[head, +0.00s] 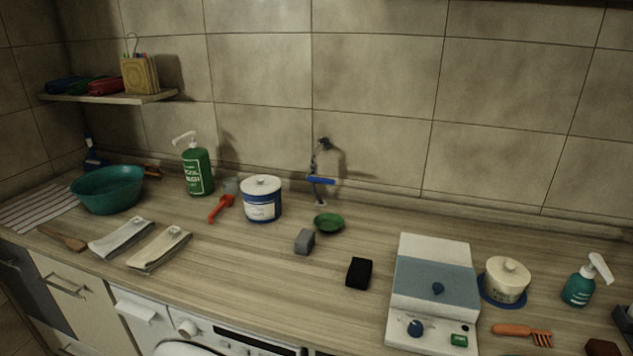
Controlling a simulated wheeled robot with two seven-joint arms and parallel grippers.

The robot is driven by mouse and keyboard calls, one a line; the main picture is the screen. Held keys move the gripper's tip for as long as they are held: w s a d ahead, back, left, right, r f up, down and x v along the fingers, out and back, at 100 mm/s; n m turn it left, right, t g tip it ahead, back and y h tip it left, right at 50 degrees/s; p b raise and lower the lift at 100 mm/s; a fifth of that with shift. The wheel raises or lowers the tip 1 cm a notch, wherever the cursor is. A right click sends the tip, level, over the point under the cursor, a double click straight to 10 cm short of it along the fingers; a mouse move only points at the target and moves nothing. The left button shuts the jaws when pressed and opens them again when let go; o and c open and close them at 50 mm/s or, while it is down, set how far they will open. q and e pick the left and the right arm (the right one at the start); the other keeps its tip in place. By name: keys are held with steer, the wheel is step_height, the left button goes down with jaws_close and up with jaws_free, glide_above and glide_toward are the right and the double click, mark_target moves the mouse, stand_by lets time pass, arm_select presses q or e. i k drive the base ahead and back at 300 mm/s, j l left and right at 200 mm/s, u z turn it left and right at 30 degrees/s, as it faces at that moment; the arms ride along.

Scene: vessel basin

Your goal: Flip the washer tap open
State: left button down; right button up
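The washer tap (316,166) is on the tiled wall at the back of the counter, near the middle of the head view. It is a small dark metal fitting with a round wall mount at its top. Whether the tap is open or shut cannot be told from this. Neither of my grippers shows in the head view, and nothing touches the tap.
A green dish (329,223) sits on the counter (250,272) below the tap. A white and blue tub (261,199) stands to its left. Grey (304,241) and black (359,273) blocks lie in front. A white scale-like device (435,256) stands at right. A washing machine (195,330) is under the counter.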

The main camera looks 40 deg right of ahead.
mark_target(310, 177)
steer(key=i+z, duration=0.15)
steer(key=z, duration=1.6)
